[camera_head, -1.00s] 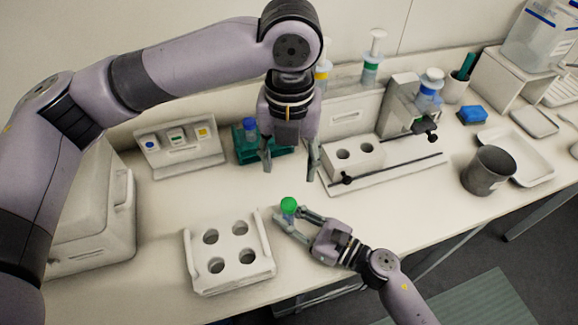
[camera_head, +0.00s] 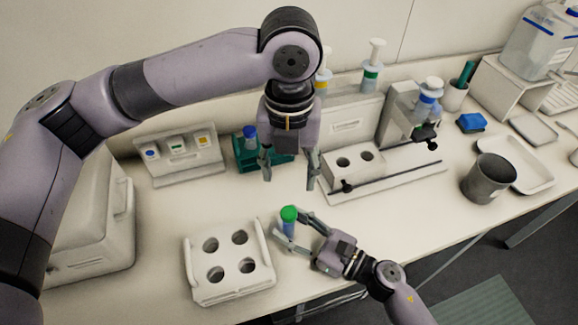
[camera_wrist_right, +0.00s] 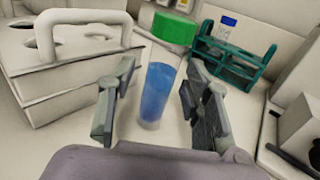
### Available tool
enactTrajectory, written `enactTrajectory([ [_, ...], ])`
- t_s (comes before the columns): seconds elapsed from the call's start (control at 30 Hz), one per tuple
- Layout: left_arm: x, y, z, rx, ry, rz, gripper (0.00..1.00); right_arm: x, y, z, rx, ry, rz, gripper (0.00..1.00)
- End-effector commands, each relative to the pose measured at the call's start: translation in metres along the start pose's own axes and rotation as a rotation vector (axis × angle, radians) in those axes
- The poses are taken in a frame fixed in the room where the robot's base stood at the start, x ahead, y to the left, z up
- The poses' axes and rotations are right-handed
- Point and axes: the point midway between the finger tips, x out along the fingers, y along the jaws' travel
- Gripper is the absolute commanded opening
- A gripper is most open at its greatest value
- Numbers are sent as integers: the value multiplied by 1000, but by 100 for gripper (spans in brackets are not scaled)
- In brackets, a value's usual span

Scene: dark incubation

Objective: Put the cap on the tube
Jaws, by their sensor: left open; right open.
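A tube with blue contents (camera_wrist_right: 158,92) stands upright on the bench with a green cap (camera_wrist_right: 174,30) at its top. In the head view the green cap (camera_head: 289,213) sits over the blue tube (camera_head: 289,230), to the right of the white rack. In the wrist view the cap looks slightly offset and tilted; I cannot tell whether it is seated. My right gripper (camera_head: 292,232) is open, with its fingers on either side of the tube and apart from it in the wrist view (camera_wrist_right: 160,105). My left gripper (camera_head: 290,175) is open and empty, pointing down above the bench behind the tube.
A white four-hole rack with handles (camera_head: 230,290) stands left of the tube. A teal rack (camera_head: 248,160) with a blue-capped tube is behind. A white two-hole block (camera_head: 352,166) and dark rods lie at right; a grey cup (camera_head: 488,180) stands farther right.

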Motion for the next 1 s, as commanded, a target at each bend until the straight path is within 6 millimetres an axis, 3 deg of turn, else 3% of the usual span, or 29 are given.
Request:
enactTrajectory([
  [0.3,0,0,0,0,0,0,51,-67,1,-2,2,5,-1,45],
  [0.5,0,0,0,0,0,0,51,-98,0,-1,2,3,-1,45],
  [0.7,0,0,0,0,0,0,51,-109,0,0,0,1,-1,45],
  [1.0,0,0,0,0,0,0,51,-109,0,0,0,0,-1,45],
])
